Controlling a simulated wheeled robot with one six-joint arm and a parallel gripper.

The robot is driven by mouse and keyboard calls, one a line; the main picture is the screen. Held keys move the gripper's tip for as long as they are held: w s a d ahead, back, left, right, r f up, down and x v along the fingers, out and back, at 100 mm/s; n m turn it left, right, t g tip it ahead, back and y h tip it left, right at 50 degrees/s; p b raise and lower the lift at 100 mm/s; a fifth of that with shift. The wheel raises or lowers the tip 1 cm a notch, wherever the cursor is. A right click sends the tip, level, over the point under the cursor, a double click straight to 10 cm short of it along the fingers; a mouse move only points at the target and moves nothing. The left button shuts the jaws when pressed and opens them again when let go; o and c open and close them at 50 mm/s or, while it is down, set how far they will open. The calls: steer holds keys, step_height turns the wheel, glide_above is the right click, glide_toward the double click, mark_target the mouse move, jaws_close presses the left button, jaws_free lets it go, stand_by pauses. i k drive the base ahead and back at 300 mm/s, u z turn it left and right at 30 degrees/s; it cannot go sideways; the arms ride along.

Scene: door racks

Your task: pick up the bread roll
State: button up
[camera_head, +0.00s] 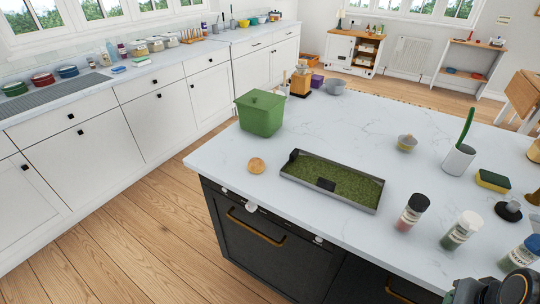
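The bread roll (257,165) is small, round and golden brown. It lies on the white marble top of the kitchen island (222,158), near its left front edge. It stands apart from the shallow grey tray with a green bed (330,184) to its right and the green lidded box (261,113) behind it. Nothing covers the roll. A dark rounded part of my arm shows in the bottom right corner, far from the roll. My gripper's fingers are not in the picture.
Jars and bottles, one of them a dark-capped jar (412,212), stand along the right front of the island. A small bowl (407,143), a white cup (458,160) and a sponge (493,181) stand farther back. The wooden floor (150,235) left of the island is clear.

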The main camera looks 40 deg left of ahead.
mark_target(255, 164)
steer(key=u, duration=1.85)
steer(key=k, duration=0.65)
steer(key=u, duration=0.55)
steer(key=i, duration=0.65)
steer(key=u, duration=0.65)
steer(key=i, duration=1.25)
steer(key=z, duration=0.45)
